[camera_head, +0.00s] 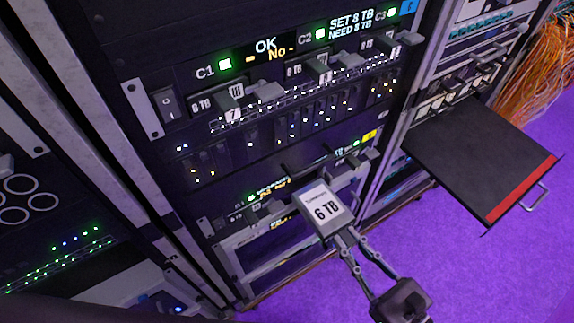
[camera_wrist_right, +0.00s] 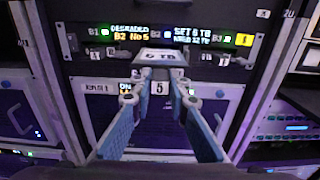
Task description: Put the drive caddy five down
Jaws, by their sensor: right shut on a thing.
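The drive caddy (camera_head: 322,212), a grey box with a white label reading 6 TB, is held in front of the lower drive bay of the rack. In the right wrist view the caddy (camera_wrist_right: 160,55) shows its end marked 6 TB, and a tag with the number 5 (camera_wrist_right: 160,87) is seen between the fingers. My right gripper (camera_head: 346,243) is shut on the caddy's near end; its fingers (camera_wrist_right: 160,76) also show in the wrist view. The caddy covers part of the lower bay. My left gripper is not in view.
A black pull-out shelf (camera_head: 478,155) with a red front strip and a handle extends from the right rack, its top clear. The upper bay (camera_head: 300,75) holds other caddies. The lower bay's display (camera_wrist_right: 130,38) reads DEGRADED, B2 No 5. Orange cables (camera_head: 535,65) hang at the far right.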

